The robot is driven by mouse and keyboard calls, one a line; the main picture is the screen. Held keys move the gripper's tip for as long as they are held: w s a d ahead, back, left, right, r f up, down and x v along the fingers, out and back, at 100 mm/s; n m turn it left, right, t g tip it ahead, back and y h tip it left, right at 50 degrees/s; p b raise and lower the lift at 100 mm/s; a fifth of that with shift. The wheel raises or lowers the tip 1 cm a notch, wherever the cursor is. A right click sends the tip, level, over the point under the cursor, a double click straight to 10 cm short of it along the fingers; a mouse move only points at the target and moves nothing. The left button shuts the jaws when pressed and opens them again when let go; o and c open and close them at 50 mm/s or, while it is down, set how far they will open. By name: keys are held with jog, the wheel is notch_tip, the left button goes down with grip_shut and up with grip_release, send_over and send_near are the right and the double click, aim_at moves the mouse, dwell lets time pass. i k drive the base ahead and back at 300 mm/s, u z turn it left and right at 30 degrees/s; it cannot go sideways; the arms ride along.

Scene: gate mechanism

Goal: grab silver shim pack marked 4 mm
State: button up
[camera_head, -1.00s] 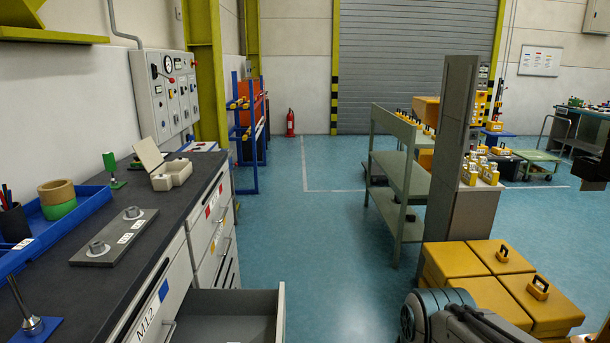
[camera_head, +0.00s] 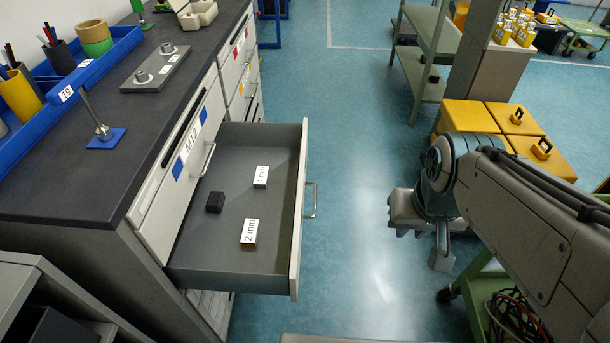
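The shim pack marked 4 mm (camera_head: 261,177) is a small block with a white labelled face. It lies in the open grey drawer (camera_head: 225,262), towards the back of the drawer as seen here. A second pack marked 2 mm (camera_head: 249,232) lies nearer in the same drawer. My arm comes in from the right, and my gripper (camera_head: 438,240) hangs low beyond the drawer's right side, well apart from both packs. Its fingers are not clear enough to tell whether they are open or shut.
A small black block (camera_head: 215,202) lies left of the packs in the drawer. The drawer front with its handle (camera_head: 311,200) juts into the aisle. The dark worktop (camera_head: 95,175) is above it at left. Yellow boxes (camera_head: 470,117) stand behind my arm. Blue floor between is clear.

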aim_at(262, 173)
jog(key=k, duration=0.15)
jog(key=z, duration=1.1)
jog(key=i, duration=0.65)
jog(key=u, duration=2.15)
